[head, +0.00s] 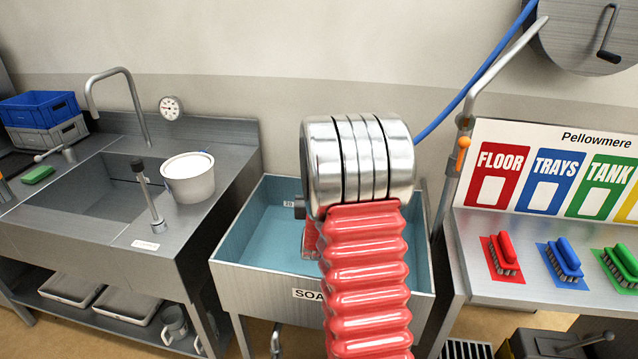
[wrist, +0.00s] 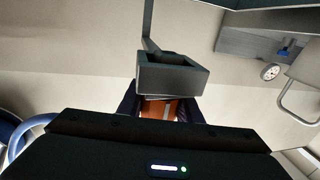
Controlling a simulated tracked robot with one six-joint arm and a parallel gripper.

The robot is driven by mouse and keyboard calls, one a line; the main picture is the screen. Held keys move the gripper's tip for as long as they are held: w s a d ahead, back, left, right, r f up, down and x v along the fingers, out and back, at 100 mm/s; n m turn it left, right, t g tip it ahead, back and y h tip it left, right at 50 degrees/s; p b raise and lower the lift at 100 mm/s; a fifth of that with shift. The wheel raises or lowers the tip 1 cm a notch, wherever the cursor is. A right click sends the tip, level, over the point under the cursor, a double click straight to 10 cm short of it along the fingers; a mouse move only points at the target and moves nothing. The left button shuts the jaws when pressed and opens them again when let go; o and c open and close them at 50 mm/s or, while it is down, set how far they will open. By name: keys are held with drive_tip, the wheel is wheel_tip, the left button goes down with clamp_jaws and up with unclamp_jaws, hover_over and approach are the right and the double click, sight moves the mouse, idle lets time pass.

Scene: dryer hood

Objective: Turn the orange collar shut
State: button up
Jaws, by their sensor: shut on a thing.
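An orange collar (head: 462,150) with a stubby handle sits on the grey pipe beside the blue hose, right of my arm in the head view. No gripper touches it there. In the head view my gripper is hidden behind my silver wrist and red sleeve. In the wrist view my gripper (wrist: 158,108) is shut on an orange-brown thing (wrist: 160,107), mostly covered by the jaws. A grey box-shaped piece (wrist: 172,75) with a thin stem stands just past the jaws. I cannot tell whether it is joined to the held thing.
A blue-lined soak tank (head: 265,240) stands behind my arm. Left is a steel sink with a tap and a white bucket (head: 188,177). Right is a bench with red, blue and green brushes (head: 563,259). A round steel drum (head: 590,35) with a crank hangs at upper right.

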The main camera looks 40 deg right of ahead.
drive_tip(key=shift+s+d+m+g+h, duration=0.1)
drive_tip(key=shift+m+g+h, duration=0.3)
drive_tip(key=shift+h, duration=0.1)
drive_tip(key=o, duration=1)
drive_tip(key=shift+o, duration=0.2)
drive_tip(key=v, duration=1.4)
drive_tip(key=shift+d, duration=0.1)
